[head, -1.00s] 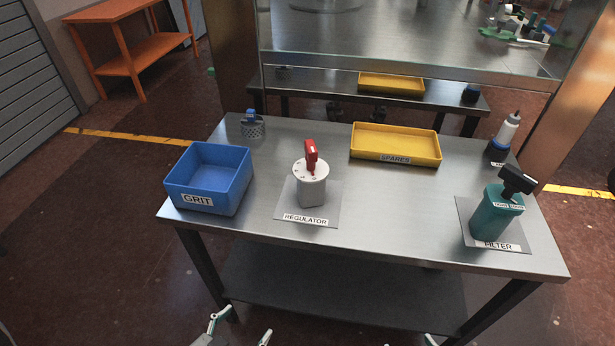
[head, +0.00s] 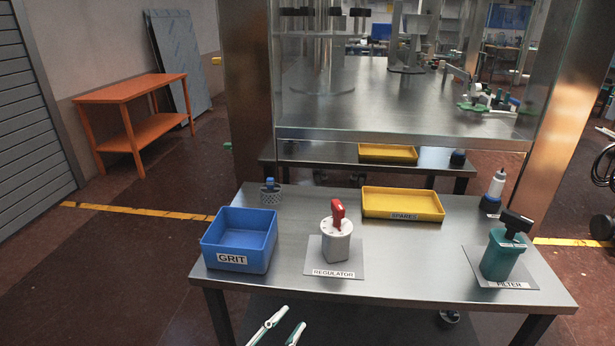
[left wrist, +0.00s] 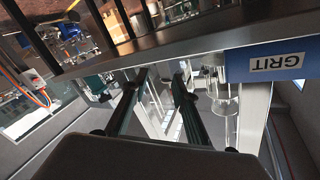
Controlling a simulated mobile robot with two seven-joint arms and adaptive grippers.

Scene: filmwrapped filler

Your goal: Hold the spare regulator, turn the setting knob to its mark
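The regulator (head: 335,243) is a pale grey body with a round top, upright on a grey mat (head: 318,264) labelled REGULATOR. Its red setting knob (head: 338,213) stands up from the top; its mark is too small to make out. My left gripper (head: 288,324) is at the bottom of the head view, in front of the table's near edge, below and left of the regulator, apart from it. Its two fingers are spread and empty; they also show in the left wrist view (left wrist: 160,84). My right gripper is not in view.
On the steel table (head: 400,280) stand a blue GRIT bin (head: 240,262), an empty yellow SPARES tray (head: 402,217), a teal FILTER unit (head: 501,258) with black handle, and a white bottle (head: 495,185). Bare tabletop lies between regulator and filter.

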